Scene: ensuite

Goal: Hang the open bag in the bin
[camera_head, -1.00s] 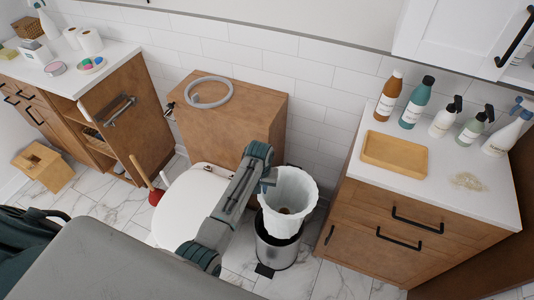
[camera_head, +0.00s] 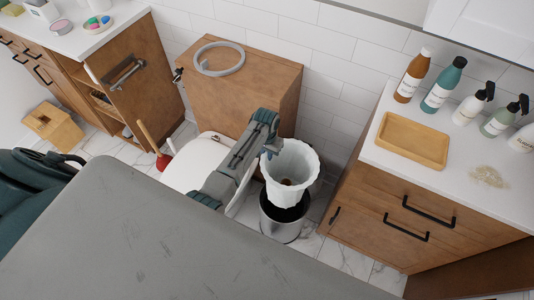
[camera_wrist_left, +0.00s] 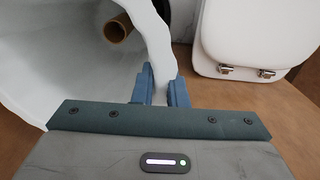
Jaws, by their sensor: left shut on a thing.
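The open white bag (camera_head: 292,160) hangs wide-mouthed over the metal bin (camera_head: 283,226), hiding part of the bin's opening. I cannot tell whether its lower end is inside the bin. My left gripper (camera_head: 270,148) is shut on the left side of the bag's rim. In the left wrist view, the fingers (camera_wrist_left: 160,88) pinch the edge of the bag (camera_wrist_left: 55,60). A brown cardboard tube (camera_wrist_left: 117,27) shows within the bag's mouth. My right gripper is not in view.
The toilet (camera_head: 195,160) stands left of the bin, with a red plunger (camera_head: 160,160) beyond it. A wooden cabinet (camera_head: 240,90) behind bears a grey ring (camera_head: 219,58). A counter with bottles and a tan tray (camera_head: 412,141) stands to the right.

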